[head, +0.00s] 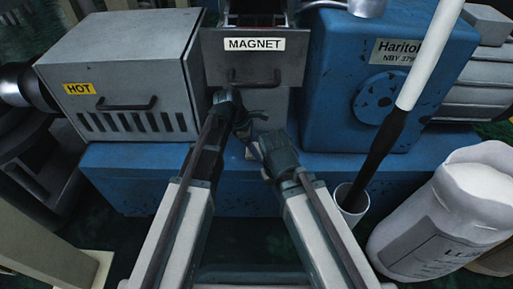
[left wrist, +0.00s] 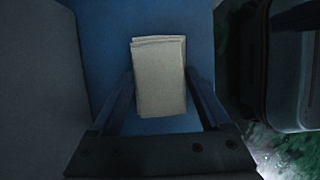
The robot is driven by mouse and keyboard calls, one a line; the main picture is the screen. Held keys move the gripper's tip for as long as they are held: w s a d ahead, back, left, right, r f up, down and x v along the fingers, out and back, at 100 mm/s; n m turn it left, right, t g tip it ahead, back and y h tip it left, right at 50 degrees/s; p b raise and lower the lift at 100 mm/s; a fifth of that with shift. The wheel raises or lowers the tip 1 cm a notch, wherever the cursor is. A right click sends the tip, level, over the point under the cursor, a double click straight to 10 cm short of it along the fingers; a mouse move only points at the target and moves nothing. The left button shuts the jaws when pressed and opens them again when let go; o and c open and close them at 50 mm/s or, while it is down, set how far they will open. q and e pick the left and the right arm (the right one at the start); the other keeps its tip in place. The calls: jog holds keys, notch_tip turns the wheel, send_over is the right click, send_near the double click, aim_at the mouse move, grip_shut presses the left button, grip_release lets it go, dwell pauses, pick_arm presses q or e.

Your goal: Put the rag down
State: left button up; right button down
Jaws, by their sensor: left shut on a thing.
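The rag (left wrist: 160,78) is a folded, pale beige cloth. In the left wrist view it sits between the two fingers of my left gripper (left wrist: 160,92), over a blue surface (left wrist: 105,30). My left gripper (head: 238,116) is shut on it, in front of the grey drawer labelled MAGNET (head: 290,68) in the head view. The rag is mostly hidden there by my grippers. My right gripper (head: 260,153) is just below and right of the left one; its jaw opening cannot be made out.
A grey box marked HOT (head: 140,60) stands at the left, a blue housing (head: 335,60) at the right. A blue base (head: 130,175) runs below them. At the right are a cup (head: 350,198) with a white-and-black rod (head: 415,75) and a white sack (head: 425,225).

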pick_arm(q)
jog(key=o, duration=1)
jog(key=shift+f, duration=0.1)
jog(key=shift+p+v, duration=0.8)
jog(key=p+v, duration=0.9)
jog(key=v, duration=0.1)
jog(key=shift+a+r+p, duration=0.1)
jog(key=shift+r+p, duration=0.25)
jog(key=shift+p, duration=0.05)
